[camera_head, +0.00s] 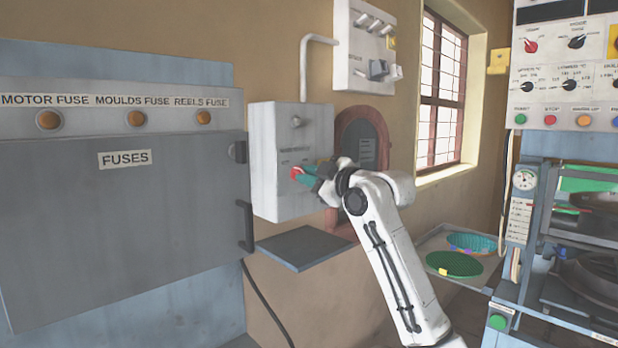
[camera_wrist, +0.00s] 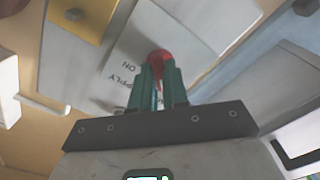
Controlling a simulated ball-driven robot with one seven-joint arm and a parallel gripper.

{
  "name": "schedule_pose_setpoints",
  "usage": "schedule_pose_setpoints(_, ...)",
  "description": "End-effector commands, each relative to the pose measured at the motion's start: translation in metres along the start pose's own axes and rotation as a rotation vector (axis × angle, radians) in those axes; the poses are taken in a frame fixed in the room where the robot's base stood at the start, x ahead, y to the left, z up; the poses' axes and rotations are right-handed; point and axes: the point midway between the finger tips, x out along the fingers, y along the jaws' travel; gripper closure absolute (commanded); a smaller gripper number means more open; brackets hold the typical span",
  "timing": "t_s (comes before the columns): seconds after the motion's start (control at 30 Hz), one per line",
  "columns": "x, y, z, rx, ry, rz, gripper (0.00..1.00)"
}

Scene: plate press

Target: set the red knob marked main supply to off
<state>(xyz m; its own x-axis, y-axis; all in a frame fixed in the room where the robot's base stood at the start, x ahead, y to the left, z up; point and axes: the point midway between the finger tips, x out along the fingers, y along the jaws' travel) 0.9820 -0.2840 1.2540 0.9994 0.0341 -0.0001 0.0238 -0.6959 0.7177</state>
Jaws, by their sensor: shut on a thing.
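The red knob (camera_head: 295,173) is on the front of the grey wall box (camera_head: 263,150), in its lower right part. My gripper (camera_head: 304,174) has its green fingers shut around the knob, reaching in from the right. In the wrist view the red knob (camera_wrist: 158,56) shows between and just beyond the fingertips of my gripper (camera_wrist: 159,76). Upside-down lettering on the box panel (camera_wrist: 190,35) reads ON and part of SUPPLY. The fingers hide much of the knob, and I cannot tell which mark it points to.
A grey fuse cabinet (camera_head: 120,215) with a handle stands at the left. A small dark shelf (camera_head: 305,248) juts out below the box. A white switch panel (camera_head: 364,45) hangs above right. A tray (camera_head: 425,245) with coloured plates and the press (camera_head: 590,240) are at the right.

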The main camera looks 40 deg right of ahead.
Motion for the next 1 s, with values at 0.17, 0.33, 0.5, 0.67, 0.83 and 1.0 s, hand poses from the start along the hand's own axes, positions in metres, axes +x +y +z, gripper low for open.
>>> schedule_pose_setpoints(0.17,0.000,-0.001,0.001,-0.002,-0.002,-0.002,0.78)
schedule_pose_setpoints(0.33,0.000,-0.001,0.001,-0.001,-0.001,-0.001,0.62)
schedule_pose_setpoints(0.5,0.000,0.000,0.000,0.000,-0.001,-0.001,0.61)
schedule_pose_setpoints(0.67,-0.004,0.000,0.000,0.000,0.000,0.001,0.61)
schedule_pose_setpoints(0.83,-0.026,-0.001,0.002,0.000,0.000,0.002,0.61)
schedule_pose_setpoints(1.0,-0.060,-0.001,0.002,-0.001,-0.001,0.002,0.61)
